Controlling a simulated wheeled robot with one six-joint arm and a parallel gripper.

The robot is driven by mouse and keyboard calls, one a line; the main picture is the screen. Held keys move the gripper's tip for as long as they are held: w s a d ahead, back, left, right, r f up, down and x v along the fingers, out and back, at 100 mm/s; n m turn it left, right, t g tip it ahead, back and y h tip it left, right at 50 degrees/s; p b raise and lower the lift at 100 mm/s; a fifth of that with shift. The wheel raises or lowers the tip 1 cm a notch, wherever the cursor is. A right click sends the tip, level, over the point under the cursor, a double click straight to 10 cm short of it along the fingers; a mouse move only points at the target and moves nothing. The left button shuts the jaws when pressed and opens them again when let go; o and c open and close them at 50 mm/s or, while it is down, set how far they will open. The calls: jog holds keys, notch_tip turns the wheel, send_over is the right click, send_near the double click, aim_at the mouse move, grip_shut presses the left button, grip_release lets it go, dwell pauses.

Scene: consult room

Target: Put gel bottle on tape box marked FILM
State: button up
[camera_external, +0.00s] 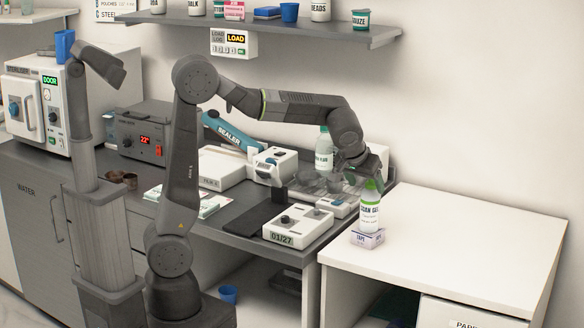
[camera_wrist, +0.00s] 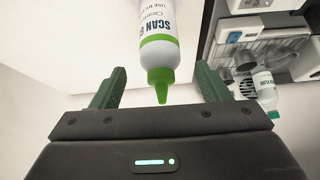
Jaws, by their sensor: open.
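The gel bottle (camera_external: 369,212), white with a green cap and band, stands upright on a small pale tape box (camera_external: 367,239) on the white counter. The box reads TAPE; its lower word is too small to read. My gripper (camera_external: 373,175) is just above the bottle's cap. In the wrist view the gel bottle (camera_wrist: 155,35) shows its green nozzle toward me, between the two green fingers of my gripper (camera_wrist: 160,88). The fingers are apart, with a gap on each side of the nozzle. The tape box is hidden in the wrist view.
Another white bottle (camera_external: 323,155) stands behind on the dark counter (camera_external: 245,232), near a wire rack; it also shows in the wrist view (camera_wrist: 265,88). A device marked 01/27 (camera_external: 297,229) is left of the tape box. The white counter (camera_external: 470,245) is clear to the right.

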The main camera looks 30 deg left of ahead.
aim_at(370, 183)
jog(key=v, duration=0.5)
jog(key=shift+s+r, duration=0.15)
jog(key=shift+r, duration=0.15)
jog(key=x, duration=1.2)
jog(key=shift+f+p, duration=0.1)
jog(key=shift+p, duration=0.2)
jog(key=shift+r, duration=1.45)
